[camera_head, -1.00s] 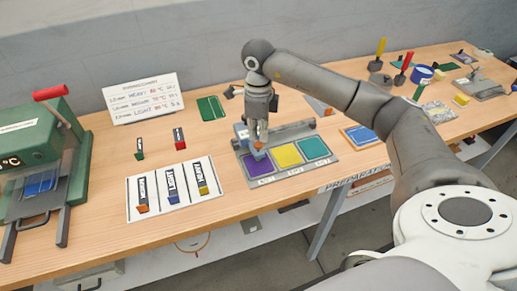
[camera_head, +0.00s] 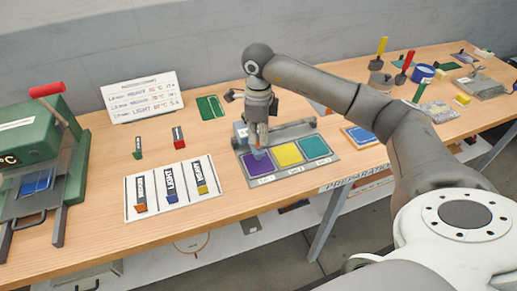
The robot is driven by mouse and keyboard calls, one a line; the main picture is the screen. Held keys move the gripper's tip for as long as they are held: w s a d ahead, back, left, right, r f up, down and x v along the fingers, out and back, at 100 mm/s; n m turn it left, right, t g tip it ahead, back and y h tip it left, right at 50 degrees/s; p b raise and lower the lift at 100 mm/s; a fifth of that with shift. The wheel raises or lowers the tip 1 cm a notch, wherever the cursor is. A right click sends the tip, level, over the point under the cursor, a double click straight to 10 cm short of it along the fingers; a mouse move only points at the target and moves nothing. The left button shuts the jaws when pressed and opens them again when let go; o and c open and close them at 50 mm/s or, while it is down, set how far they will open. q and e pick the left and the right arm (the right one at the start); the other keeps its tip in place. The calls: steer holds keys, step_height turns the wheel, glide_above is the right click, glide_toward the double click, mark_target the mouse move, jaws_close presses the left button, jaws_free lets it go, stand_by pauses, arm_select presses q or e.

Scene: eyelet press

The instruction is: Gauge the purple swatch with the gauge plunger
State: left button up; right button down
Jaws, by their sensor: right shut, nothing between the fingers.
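The purple swatch (camera_head: 255,166) lies in the left place of a grey tray (camera_head: 296,170), beside a yellow swatch (camera_head: 288,154) and a teal swatch (camera_head: 315,147). My right gripper (camera_head: 258,152) points down over the far part of the purple swatch. It is shut with nothing seen between its fingers, and its tips are at or just above the swatch; I cannot tell if they touch. A grey gauge body with a bar (camera_head: 290,131) stands behind the swatches, partly hidden by my gripper. I cannot make out the plunger clearly. My left gripper is not in view.
A white board (camera_head: 147,212) with several labelled blocks lies left of the tray. A green press (camera_head: 40,150) stands at the far left, and a sign (camera_head: 143,96) at the back. Tools and pots crowd the right side. Bare wood lies in front.

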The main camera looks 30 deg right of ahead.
mark_target(258, 142)
steer(key=shift+f+b, duration=0.6)
steer(key=shift+f, duration=0.3)
steer(key=shift+s, duration=0.1)
steer(key=shift+r+p, duration=2.25)
steer(key=shift+r, duration=1.35)
steer(key=shift+f, duration=0.1)
